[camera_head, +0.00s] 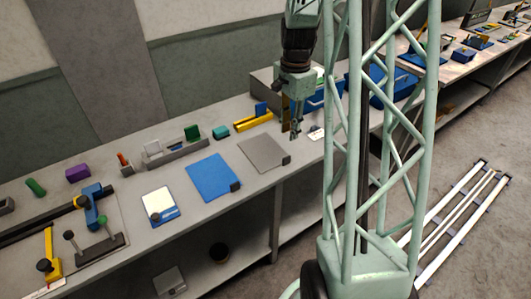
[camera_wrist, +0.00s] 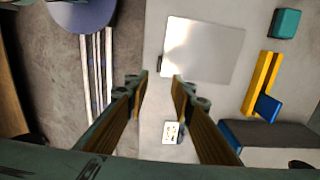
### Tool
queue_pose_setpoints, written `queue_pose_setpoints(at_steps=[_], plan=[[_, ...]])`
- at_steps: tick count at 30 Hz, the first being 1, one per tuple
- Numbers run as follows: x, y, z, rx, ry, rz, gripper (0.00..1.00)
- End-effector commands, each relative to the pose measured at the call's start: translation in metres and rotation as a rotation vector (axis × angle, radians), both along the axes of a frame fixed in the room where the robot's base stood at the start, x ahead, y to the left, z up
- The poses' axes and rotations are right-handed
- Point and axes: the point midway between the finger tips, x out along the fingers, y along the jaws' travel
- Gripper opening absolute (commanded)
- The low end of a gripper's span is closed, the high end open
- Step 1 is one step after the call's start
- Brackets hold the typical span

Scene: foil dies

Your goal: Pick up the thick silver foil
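A flat silver-grey sheet (camera_head: 264,152) lies on the bench, with a small dark block at its near right corner. I take it for the silver foil; its thickness cannot be told. In the wrist view the sheet (camera_wrist: 203,48) shines brightly on its left part and lies beyond my fingertips, slightly to the right. My gripper (camera_head: 293,133) hangs at the sheet's right in the head view, pointing down. In the wrist view my gripper (camera_wrist: 158,80) has its two fingers apart, with nothing between them.
A blue sheet (camera_head: 211,178) and a pale sheet (camera_head: 160,204) lie further left on the bench. A yellow bar (camera_head: 254,121) and a teal block (camera_head: 221,132) stand behind the silver sheet. A small label card (camera_wrist: 171,132) lies on the bench below my fingers.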

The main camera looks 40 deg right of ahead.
Motion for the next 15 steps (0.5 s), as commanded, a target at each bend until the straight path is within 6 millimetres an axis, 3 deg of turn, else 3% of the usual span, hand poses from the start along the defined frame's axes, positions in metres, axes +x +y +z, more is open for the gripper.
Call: queue_pose_setpoints(at_steps=[8,15], plan=[[0.0,0.0,-0.013,0.001,0.002,0.001,0.22],[-0.001,0.001,-0.038,0.002,0.003,0.001,0.22]])
